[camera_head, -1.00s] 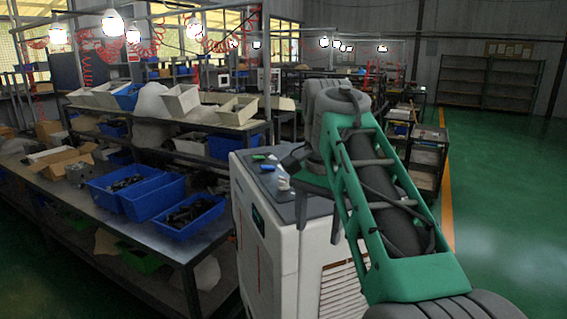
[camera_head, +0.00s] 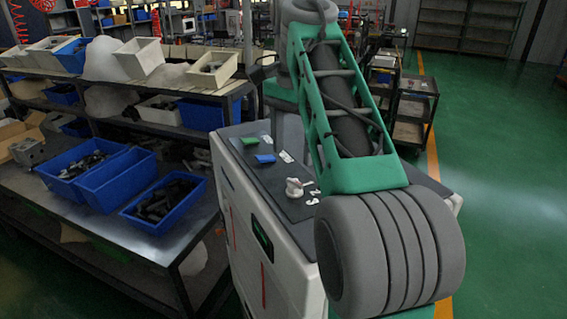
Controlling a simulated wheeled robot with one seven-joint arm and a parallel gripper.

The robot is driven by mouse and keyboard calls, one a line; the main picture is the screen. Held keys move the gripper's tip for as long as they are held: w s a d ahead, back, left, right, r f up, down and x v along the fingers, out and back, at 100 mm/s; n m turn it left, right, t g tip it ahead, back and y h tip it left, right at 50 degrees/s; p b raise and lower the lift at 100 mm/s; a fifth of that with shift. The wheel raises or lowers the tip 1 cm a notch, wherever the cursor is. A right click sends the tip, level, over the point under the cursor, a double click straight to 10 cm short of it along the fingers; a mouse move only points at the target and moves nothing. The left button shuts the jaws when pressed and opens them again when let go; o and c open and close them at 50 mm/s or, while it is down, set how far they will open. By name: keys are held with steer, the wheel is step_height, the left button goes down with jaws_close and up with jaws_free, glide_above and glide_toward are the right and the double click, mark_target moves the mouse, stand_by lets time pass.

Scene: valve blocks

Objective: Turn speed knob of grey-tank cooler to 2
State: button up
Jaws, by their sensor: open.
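A white cooler (camera_head: 284,275) with a dark grey top panel (camera_head: 240,160) stands in the middle, partly hidden by my arm. A white knob (camera_head: 294,187) sits on the panel, with white number marks along its right side (camera_head: 314,193). Its exact pointing direction is too small to tell. A green switch (camera_head: 250,140) and a blue switch (camera_head: 265,158) with white labels lie farther back on the panel. My gripper (camera_head: 260,72) shows as a small dark shape above the panel's far end, apart from the knob. It is open, with nothing seen in it. No grey tank can be made out.
A metal workbench (camera_head: 150,240) with blue bins (camera_head: 165,202) of dark parts stands close on the left. Shelves with pale bins (camera_head: 212,68) stand behind it. A dark cart (camera_head: 412,108) is behind my arm. Green floor (camera_head: 500,170) on the right is clear.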

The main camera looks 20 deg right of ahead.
mark_target(294, 181)
steer(key=f, duration=0.7)
steer(key=shift+s+d, duration=0.1)
steer(key=shift+s, duration=0.2)
steer(key=shift+c, duration=0.6)
jaws_close()
